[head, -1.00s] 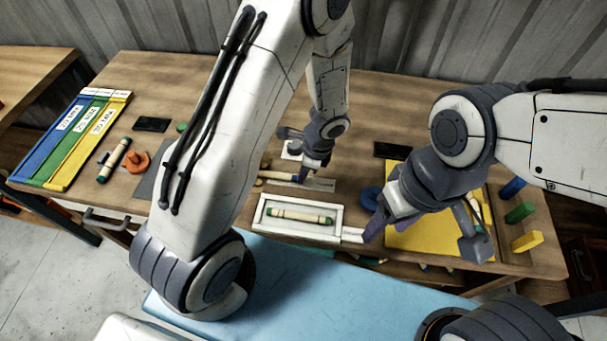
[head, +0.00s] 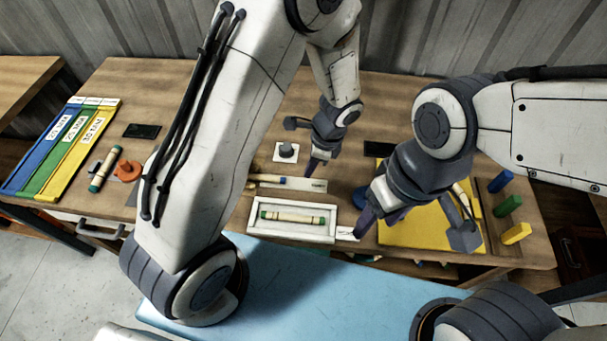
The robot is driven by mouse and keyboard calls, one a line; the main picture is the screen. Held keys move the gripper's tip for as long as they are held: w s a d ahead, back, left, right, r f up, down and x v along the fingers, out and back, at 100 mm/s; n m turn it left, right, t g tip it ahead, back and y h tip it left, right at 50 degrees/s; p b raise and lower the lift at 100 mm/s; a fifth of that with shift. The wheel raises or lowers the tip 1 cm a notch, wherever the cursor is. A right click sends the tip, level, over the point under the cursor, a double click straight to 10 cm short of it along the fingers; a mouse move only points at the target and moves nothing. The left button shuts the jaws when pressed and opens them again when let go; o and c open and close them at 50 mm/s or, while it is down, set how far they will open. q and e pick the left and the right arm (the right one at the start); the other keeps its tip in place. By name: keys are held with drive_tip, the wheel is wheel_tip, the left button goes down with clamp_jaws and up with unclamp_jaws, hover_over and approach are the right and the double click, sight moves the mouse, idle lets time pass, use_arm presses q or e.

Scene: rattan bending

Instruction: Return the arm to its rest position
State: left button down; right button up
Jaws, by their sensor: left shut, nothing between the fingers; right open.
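My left arm (head: 222,140) reaches in from the left across the table. A rattan piece with green ends (head: 292,217) lies inside the tray. I cannot tell whether the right fingers touch anything.
Blue, green and yellow labelled strips (head: 60,148) lie at the left. An orange object (head: 127,171) and another green-ended piece (head: 104,168) are beside them. A yellow mat (head: 400,232) and coloured blocks (head: 508,205) are at the right.

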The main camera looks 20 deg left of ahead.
use_arm(q)
drive_tip(key=v, duration=0.5)
drive_tip(key=shift+d, duration=0.1)
